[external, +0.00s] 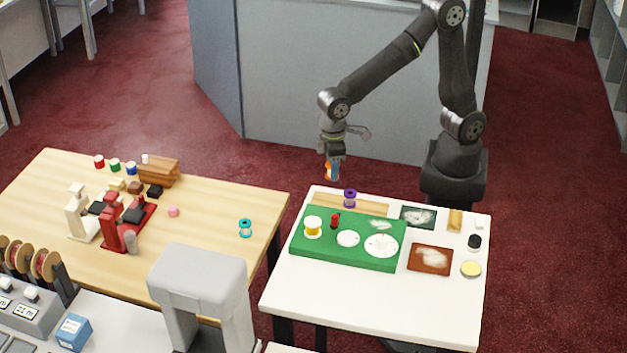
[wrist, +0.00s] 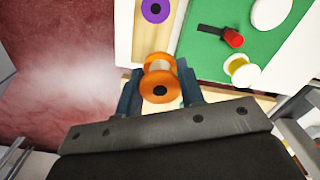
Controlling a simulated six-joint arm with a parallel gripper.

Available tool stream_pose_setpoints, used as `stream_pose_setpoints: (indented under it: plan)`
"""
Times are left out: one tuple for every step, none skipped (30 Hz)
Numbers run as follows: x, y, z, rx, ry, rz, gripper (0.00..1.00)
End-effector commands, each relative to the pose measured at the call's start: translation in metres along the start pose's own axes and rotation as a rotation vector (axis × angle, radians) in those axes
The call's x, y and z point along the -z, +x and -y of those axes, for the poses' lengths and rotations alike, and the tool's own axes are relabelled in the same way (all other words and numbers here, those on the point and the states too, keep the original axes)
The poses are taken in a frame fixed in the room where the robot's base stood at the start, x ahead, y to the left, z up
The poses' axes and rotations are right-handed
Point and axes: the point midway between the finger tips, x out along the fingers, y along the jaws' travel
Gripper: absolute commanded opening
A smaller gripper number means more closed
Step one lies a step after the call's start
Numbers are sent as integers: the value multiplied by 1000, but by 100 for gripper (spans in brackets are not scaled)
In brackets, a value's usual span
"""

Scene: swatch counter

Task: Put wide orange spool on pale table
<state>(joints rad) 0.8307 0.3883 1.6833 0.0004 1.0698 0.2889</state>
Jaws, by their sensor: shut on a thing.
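The wide orange spool (wrist: 160,82) is held between the two fingers of my gripper (wrist: 160,92) in the wrist view. In the external view my gripper (external: 332,172) hangs down with a bit of the orange spool (external: 327,170) showing; the rest of it is hidden by the fingers. The gripper is shut on the spool and is in the air near the back left corner of the pale table (external: 300,290). In the wrist view the pale table (wrist: 124,42) lies just beyond the spool, with red floor to its left.
A green mat (external: 375,255) on the pale table bears a yellow spool (external: 313,227), a small red item (external: 335,220) and white discs. A purple spool (external: 350,198) stands behind it on a wooden strip. The table's front is clear. A wooden table (external: 205,215) stands left.

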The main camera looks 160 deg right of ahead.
Motion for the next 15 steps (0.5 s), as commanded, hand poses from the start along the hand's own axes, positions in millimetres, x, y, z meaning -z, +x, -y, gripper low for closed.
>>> stream_pose_setpoints:
  plan:
    - [-2, 1, 22, 0, -46, 0, 14]
    - [-3, 2, 34, 0, -69, 0, 14]
    - [-5, 3, 49, 0, -101, 1, 14]
    - [-7, 3, 61, 0, -124, 1, 14]
    - [-9, 4, 73, 0, -148, 0, 14]
    - [-12, 5, 89, 0, -180, 1, 14]
    - [-16, 6, 100, 0, -204, 1, 14]
    - [-19, 6, 112, 0, -227, 1, 14]
    - [-23, 7, 128, 0, -259, 0, 14]
    - [-27, 8, 139, 0, -282, 0, 14]
    - [-32, 8, 151, 0, -306, 1, 14]
    - [-38, 9, 166, 0, -337, 0, 14]
    - [-43, 10, 178, 1, -361, 0, 14]
    - [-48, 11, 189, 1, -385, 0, 14]
    - [-56, 12, 204, 1, -416, 0, 14]
